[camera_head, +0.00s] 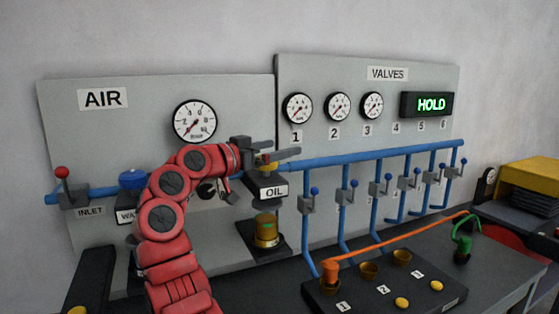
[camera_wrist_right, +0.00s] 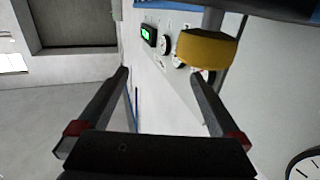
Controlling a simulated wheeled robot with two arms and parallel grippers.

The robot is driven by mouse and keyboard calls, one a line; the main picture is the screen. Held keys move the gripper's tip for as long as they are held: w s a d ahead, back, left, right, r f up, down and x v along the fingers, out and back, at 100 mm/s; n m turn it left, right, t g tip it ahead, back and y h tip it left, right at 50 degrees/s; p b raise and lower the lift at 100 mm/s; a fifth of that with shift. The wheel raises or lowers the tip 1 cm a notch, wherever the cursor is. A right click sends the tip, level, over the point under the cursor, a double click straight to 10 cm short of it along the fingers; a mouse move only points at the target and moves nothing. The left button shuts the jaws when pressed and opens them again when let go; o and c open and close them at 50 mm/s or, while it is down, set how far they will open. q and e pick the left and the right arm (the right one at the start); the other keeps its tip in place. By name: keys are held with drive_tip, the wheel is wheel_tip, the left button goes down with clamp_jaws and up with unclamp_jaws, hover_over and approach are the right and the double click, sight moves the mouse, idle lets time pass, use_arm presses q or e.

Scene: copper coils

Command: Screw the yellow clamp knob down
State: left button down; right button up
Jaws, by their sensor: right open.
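The yellow clamp knob (camera_head: 266,167) sits on top of the unit labelled OIL, partly hidden by my right gripper (camera_head: 284,152). In the wrist view the yellow knob (camera_wrist_right: 207,50) is large, on a grey stem, close to the tip of the right-hand finger and off to the right of the middle of the jaws. My right gripper (camera_wrist_right: 160,72) is open, with its two black fingers spread and nothing between them. Whether a finger touches the knob cannot be told. My left gripper is not in view.
The blue pipe (camera_head: 345,157) runs right from beside the OIL unit, with several small valves below it. A gauge (camera_head: 194,121) is on the AIR panel above my arm. A black block (camera_head: 385,285) with an orange cable (camera_head: 390,240) stands on the bench at the front.

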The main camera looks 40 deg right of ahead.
drive_tip(key=s+a+r, duration=0.1)
drive_tip(key=s+a, duration=0.5)
drive_tip(key=s, duration=0.3)
drive_tip(key=shift+b, duration=0.45)
